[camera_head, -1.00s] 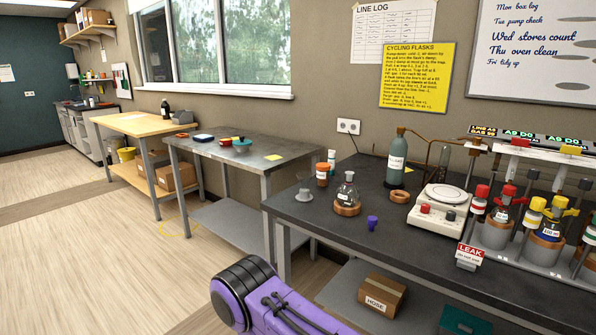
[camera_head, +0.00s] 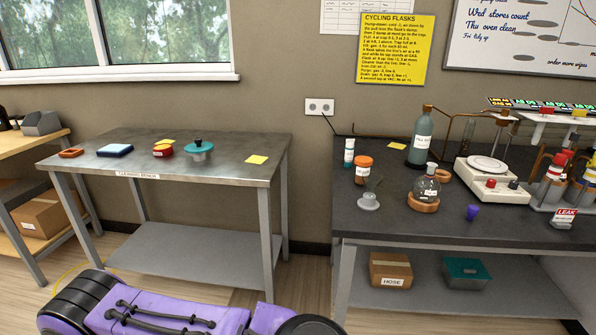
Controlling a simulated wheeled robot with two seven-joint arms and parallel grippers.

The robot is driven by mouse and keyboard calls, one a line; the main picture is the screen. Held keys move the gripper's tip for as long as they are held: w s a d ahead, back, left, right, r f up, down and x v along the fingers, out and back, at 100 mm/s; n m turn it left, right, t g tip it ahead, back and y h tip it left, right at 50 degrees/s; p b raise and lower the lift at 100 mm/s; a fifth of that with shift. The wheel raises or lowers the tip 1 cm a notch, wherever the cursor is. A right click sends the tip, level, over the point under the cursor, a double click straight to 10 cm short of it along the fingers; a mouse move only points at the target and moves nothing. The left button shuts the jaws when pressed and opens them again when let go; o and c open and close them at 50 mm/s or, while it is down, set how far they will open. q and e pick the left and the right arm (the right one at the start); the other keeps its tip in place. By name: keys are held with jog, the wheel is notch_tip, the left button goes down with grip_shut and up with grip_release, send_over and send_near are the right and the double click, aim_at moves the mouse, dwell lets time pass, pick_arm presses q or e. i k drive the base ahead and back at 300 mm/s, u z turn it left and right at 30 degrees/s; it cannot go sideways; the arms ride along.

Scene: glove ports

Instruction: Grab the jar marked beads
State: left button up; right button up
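No label reading "beads" can be made out in this view. An orange-capped jar (camera_head: 363,172) with a small white label stands upright near the back left of the dark bench; its label is too small to read. Purple and black links of my own arm cross the bottom left of the view. Neither of my grippers is in view.
The dark bench (camera_head: 400,238) also holds a round flask (camera_head: 426,188), a grey-green bottle (camera_head: 421,138), a hotplate (camera_head: 490,182) and a purple stopper (camera_head: 472,212). The steel table (camera_head: 225,168) has clear room in front. A floor gap separates the two.

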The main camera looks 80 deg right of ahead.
aim_at(359, 170)
jog(key=i, duration=0.45)
jog(key=z, duration=3.3)
